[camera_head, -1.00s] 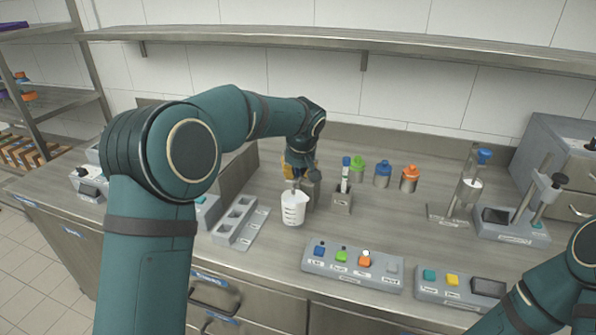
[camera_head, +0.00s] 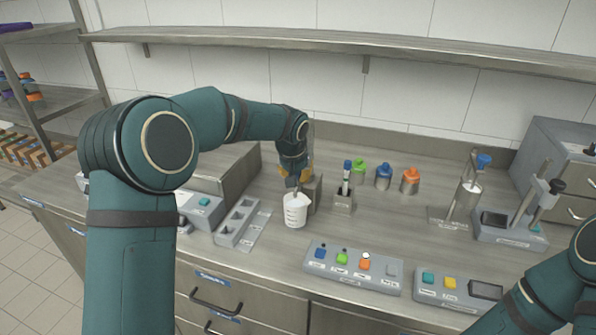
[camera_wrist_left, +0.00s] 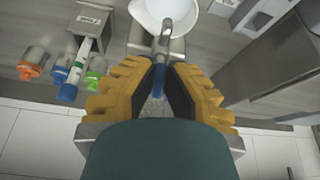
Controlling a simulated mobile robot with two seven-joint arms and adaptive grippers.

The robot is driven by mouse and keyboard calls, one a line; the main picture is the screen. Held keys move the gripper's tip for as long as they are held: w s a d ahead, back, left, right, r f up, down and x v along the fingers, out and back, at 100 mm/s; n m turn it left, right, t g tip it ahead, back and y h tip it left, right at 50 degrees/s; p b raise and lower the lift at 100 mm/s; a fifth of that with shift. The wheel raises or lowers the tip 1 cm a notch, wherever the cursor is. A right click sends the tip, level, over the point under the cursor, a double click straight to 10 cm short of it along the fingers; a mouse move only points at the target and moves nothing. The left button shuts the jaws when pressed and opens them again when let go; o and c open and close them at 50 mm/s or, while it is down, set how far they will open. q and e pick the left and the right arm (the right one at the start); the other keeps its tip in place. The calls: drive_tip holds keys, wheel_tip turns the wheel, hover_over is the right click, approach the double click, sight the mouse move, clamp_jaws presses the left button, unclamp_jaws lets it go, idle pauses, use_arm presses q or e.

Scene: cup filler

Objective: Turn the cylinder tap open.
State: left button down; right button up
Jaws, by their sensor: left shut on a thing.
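My left gripper (camera_head: 291,176), with yellow-orange fingers, is above and behind a white cup (camera_head: 295,211). In the left wrist view the gripper (camera_wrist_left: 159,80) is shut on a small blue tap handle (camera_wrist_left: 158,82), with a finger on each side of it. A metal tap spout (camera_wrist_left: 166,38) runs from the handle toward the cup (camera_wrist_left: 166,12). In the head view the fingers hide the handle, and a grey block (camera_head: 313,190) stands beside the cup. My right gripper is out of view; only its arm shows at the lower right.
A holder (camera_head: 343,203) with a blue-capped tube stands right of the tap. Green, blue and orange-capped bottles (camera_head: 383,178) are behind it. A button panel (camera_head: 352,270) lies in front, a slotted grey rack (camera_head: 237,222) at left. Another stand with a blue knob (camera_head: 484,160) is at right.

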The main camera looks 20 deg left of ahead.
use_arm(q)
drive_tip(key=shift+f, duration=0.15)
drive_tip(key=c, duration=1)
unclamp_jaws()
drive_tip(key=v, duration=1.2)
